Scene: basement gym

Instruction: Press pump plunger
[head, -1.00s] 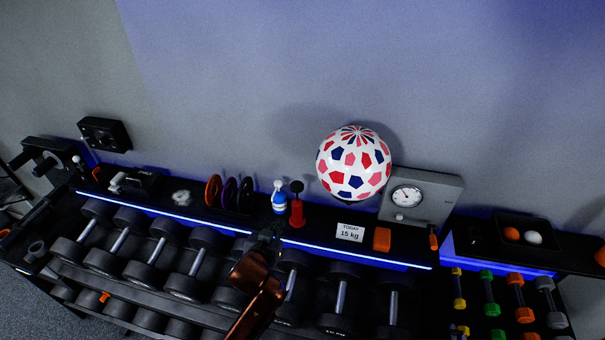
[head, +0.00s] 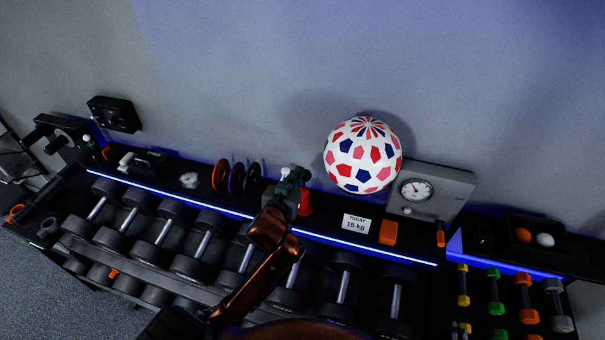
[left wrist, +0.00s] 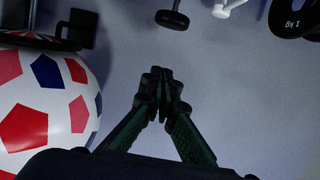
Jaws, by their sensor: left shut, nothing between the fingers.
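The pump is the red body (head: 305,203) on the rack's top shelf, left of the weight card. Its dark top is hard to tell from my gripper in the head view. In the left wrist view what looks like its black plunger knob (left wrist: 172,20) on a thin grey rod shows at the top, beyond the fingertips and apart from them in the picture. My right gripper is out of view.
A patterned ball (head: 363,155) and a dial gauge box (head: 447,190) are right of the pump. An orange block (head: 388,232) and the 15 kg card (head: 355,224) lie nearer. Small discs (head: 236,178) stand left. Dumbbells (head: 240,258) fill the rack below.

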